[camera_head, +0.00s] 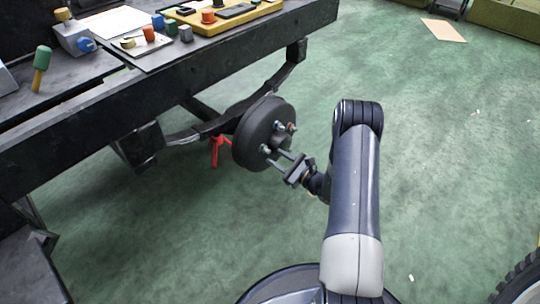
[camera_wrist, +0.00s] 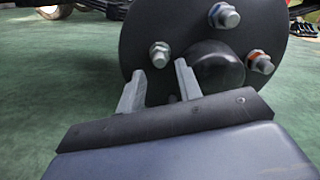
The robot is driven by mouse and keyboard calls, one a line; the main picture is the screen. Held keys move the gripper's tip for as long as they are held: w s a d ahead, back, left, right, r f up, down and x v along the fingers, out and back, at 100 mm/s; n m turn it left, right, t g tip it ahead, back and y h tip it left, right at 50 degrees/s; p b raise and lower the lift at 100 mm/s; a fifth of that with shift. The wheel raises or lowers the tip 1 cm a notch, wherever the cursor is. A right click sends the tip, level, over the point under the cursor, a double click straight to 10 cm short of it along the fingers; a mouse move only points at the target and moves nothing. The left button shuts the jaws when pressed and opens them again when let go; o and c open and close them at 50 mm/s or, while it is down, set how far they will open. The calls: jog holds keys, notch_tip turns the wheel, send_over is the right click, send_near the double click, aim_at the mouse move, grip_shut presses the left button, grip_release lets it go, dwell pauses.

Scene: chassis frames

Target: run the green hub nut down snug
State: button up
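The dark round hub (camera_head: 252,128) hangs under the bench's side frame; in the wrist view its face (camera_wrist: 290,35) fills the upper right. Several studs with nuts ring its blunt centre cap (camera_wrist: 215,68). One nut (camera_wrist: 159,54) lies beyond and between my fingertips, another (camera_wrist: 224,15) is above, and one with an orange ring (camera_wrist: 260,62) is to the right.
A red stand (camera_head: 219,149) is beside the hub. The dark bench (camera_head: 130,90) above carries a yellow tray (camera_head: 228,20), small coloured parts and a green-headed tool (camera_head: 41,60). The green floor (camera_head: 440,150) to the right is open; a wheel shows at lower right.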

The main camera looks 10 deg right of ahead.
aim_at(266, 150)
jog(key=shift+b+x, duration=0.55)
jog(key=shift+x, duration=1.75)
jog(key=c, duration=0.7)
jog(key=shift+m, duration=0.4)
